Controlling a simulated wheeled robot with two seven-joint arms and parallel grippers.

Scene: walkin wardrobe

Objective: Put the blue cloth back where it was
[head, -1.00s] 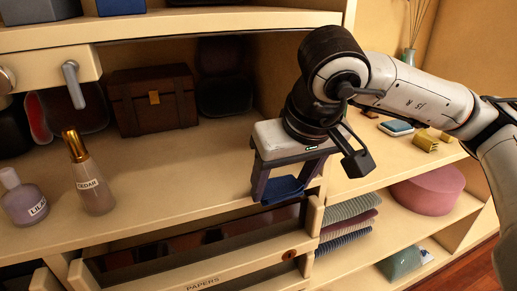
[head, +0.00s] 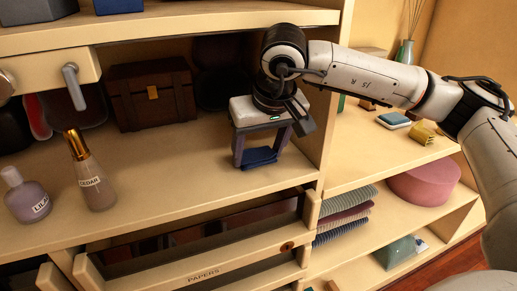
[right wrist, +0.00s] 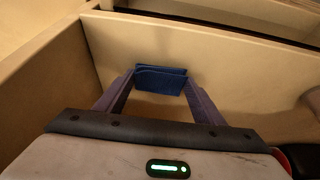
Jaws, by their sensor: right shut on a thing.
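The blue cloth (head: 259,156) is a small folded dark blue piece. My right gripper (head: 260,152) is shut on it, with the cloth between its fingertips. In the head view they are over the right part of the main shelf, right of the brown chest. In the right wrist view the cloth (right wrist: 161,79) shows between the two fingers, close to the pale shelf surface; I cannot tell whether it touches. My left gripper is not in view.
A brown chest (head: 153,96) stands at the back of the shelf (head: 150,165). Two perfume bottles, CEDAR (head: 91,175) and LILAC (head: 27,197), stand at the left. An open drawer marked PAPERS (head: 203,279) is below. Folded cloths (head: 345,213) lie on the lower right shelf.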

